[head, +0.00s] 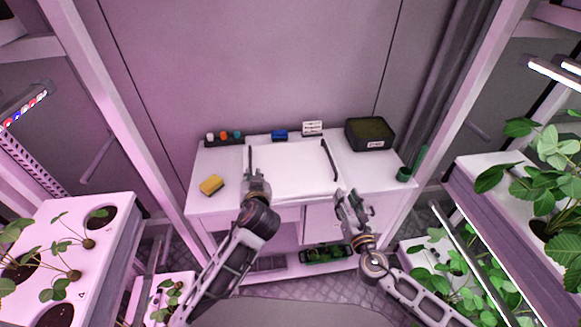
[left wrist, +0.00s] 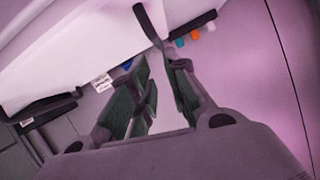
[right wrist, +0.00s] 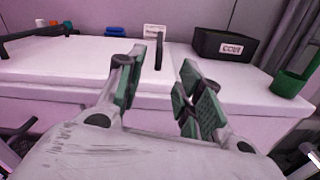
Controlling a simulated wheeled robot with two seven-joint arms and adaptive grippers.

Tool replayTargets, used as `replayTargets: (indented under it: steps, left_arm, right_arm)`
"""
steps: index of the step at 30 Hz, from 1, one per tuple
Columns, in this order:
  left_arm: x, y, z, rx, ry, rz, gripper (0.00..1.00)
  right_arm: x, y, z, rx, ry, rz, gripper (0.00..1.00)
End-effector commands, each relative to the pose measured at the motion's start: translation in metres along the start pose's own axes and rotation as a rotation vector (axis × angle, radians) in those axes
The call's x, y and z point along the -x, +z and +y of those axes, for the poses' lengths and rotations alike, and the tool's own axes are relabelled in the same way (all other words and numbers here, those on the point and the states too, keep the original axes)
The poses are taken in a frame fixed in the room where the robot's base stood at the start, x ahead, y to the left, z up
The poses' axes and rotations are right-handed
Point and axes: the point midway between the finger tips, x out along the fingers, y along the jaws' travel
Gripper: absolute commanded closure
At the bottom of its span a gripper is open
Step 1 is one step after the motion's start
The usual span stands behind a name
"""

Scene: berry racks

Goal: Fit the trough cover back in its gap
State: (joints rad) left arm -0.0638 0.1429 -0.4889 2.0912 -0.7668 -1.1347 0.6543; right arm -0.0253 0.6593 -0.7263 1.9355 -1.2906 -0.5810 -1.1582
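A white panel (head: 290,178) with a dark bar handle at its left side (head: 250,157) and another at its right side (head: 330,160) lies on the white bench; it looks like the trough cover. My left gripper (head: 254,181) is open at the panel's front left, close to the left handle. In the left wrist view that handle (left wrist: 150,22) shows just beyond the fingertips. My right gripper (head: 354,203) is open and empty at the bench's front edge, right of the panel. In the right wrist view the right handle (right wrist: 159,52) shows beyond the fingers. I cannot make out a gap.
The bench also holds a yellow sponge (head: 211,185), a tray of small bottles (head: 223,139), a blue item (head: 280,134), a card (head: 312,128), a black box (head: 370,133) and a green cup (head: 403,175). Planted racks (head: 110,218) flank both sides.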

Motion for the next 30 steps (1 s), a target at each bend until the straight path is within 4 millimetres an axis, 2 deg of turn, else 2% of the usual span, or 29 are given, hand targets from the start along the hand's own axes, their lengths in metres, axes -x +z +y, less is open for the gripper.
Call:
replayTargets:
  steps: [17, 30]
  left_arm:
    - [-0.006, -0.001, 0.000, 0.000, -0.001, 0.003, 0.83]
    - [-0.041, -0.001, 0.000, -0.002, -0.002, 0.003, 0.83]
  right_arm:
    - [-0.005, -0.001, 0.000, 0.004, 0.001, 0.001, 0.64]
    - [-0.041, 0.000, 0.001, 0.002, 0.001, -0.001, 0.64]
